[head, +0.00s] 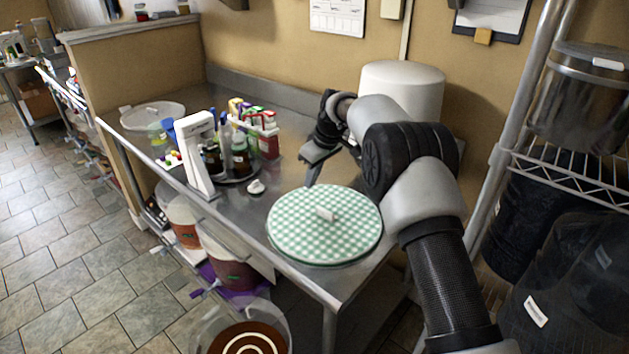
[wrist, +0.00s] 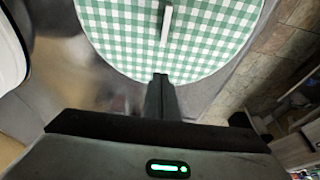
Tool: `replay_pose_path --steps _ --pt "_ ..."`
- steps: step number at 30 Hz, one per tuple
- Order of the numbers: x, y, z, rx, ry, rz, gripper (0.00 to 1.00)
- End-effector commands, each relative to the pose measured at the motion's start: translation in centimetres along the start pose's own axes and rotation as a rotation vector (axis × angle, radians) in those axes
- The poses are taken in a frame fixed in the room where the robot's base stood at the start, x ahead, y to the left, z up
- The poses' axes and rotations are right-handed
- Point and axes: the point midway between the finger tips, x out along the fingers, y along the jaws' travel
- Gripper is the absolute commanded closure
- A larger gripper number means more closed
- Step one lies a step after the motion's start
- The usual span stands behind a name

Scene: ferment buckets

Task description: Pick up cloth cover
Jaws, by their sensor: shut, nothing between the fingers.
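The cloth cover (head: 300,232) is a round, flat, green-and-white checked disc. It lies at the front right corner of the steel table, with a small white bar or tag (head: 326,214) near its middle. The cover also fills the top of the wrist view (wrist: 205,45), with the white bar (wrist: 167,24) pointing toward my gripper. My gripper (head: 309,178) is shut and empty, behind the cover in the head view. In the wrist view its fingertips (wrist: 160,80) are at the cover's near edge; I cannot tell whether they touch it.
The steel table (head: 240,205) also holds a white stand (head: 196,150), a tray of bottles (head: 240,165), a small white item (head: 256,187) and a large white cylinder (head: 400,80) at the back. Buckets (head: 232,270) stand below the front edge. A wire shelf (head: 570,175) is at right.

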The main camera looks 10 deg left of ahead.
Motion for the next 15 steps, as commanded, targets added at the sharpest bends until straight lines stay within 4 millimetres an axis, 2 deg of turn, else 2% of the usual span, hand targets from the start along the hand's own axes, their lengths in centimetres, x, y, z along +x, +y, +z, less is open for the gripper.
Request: replay_pose_path --steps 3,12,15 --pt "2.6 -0.1 0.1 -0.001 -0.004 -0.002 1.0" --pt "7.6 -0.1 0.1 0.0 -0.002 -0.001 1.0" --pt "6.8 0.1 1.0 0.003 -0.001 0.001 1.0"
